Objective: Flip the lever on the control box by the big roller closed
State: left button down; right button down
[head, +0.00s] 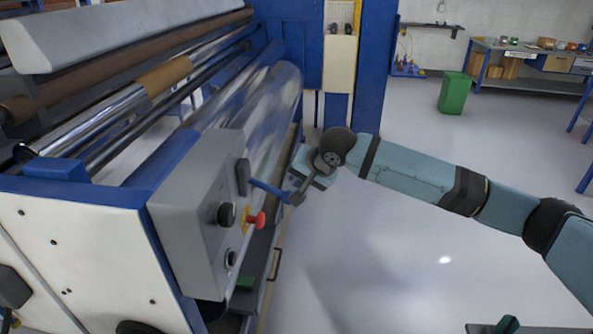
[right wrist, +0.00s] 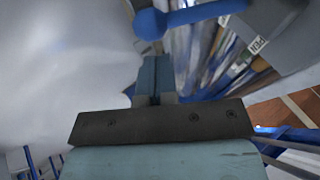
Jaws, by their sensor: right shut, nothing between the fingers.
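The grey control box (head: 192,215) is mounted on the near end of the roller machine, at the left in the head view. A blue lever (head: 268,189) sticks out from a dark mount on its face, pointing right. In the right wrist view the lever's round blue end (right wrist: 150,23) is just ahead of the fingertips. My right gripper (head: 297,198) is at the lever's outer end, its fingers (right wrist: 153,68) shut with nothing between them. I cannot tell whether the fingers touch the lever. My left gripper is not in view.
Below the lever are a black knob (head: 227,214) and a red button (head: 256,220). The large shiny roller (head: 265,105) runs behind the box. A blue post (head: 375,70) stands beyond. The floor to the right is open, with a green bin (head: 454,93) farther back.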

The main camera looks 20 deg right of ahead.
jog(key=shift+a+f+m+t+y+b, duration=0.1)
jog(key=shift+f+m+t+y+b, duration=0.2)
jog(key=shift+f+y, duration=0.6)
jog(key=shift+f+m+t+y+b, duration=0.1)
jog(key=shift+f+t+y+b, duration=0.3)
jog(key=shift+f, duration=0.75)
notch_tip(320, 180, up, 20)
jog(key=b, duration=0.1)
